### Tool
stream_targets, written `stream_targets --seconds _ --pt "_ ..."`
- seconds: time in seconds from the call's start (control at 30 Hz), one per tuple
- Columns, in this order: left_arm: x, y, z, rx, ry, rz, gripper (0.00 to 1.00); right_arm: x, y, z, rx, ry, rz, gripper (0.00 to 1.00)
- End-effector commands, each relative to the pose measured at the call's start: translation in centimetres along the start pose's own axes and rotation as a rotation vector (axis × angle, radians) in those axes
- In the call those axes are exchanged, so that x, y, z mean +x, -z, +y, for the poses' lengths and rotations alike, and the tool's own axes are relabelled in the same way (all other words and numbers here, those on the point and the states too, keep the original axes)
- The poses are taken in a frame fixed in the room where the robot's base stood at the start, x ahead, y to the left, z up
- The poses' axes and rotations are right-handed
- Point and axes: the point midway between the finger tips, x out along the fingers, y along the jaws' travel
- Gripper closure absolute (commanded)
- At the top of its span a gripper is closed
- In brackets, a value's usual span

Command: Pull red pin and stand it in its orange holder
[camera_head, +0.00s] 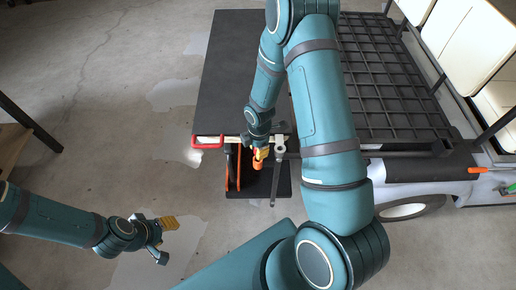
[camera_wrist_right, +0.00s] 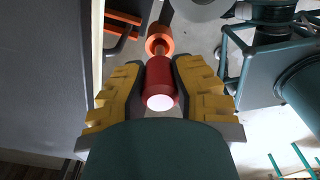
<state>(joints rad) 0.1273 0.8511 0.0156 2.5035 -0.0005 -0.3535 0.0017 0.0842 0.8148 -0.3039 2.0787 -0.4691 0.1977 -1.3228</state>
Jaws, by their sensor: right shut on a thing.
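My right gripper (camera_head: 261,152) is shut on the red pin (camera_wrist_right: 160,84), which sits between the yellow finger pads in the right wrist view. The pin's pale round end faces the camera. The orange holder (camera_wrist_right: 159,40), a round ring-like piece, lies just beyond the pin's far end, in line with it. A short grey piece shows between the red grip and the orange. I cannot tell how far the pin reaches into the holder. In the head view the holder (camera_head: 258,163) shows just below the right fingers. My left gripper (camera_head: 171,240) is open and empty over the floor.
A dark tray (camera_head: 283,187) with orange bars is below the right gripper. A black grid rack (camera_head: 390,80) stands right.

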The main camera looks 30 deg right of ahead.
Motion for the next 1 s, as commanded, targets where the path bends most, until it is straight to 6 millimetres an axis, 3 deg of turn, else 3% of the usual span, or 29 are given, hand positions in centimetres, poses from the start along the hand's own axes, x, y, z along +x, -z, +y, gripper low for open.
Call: stream_targets --seconds 1.0 --pt "1.8 -0.2 -0.7 0.0 0.0 0.0 0.53 2.4 -0.1 0.0 0.001 -0.001 0.0 1.0"
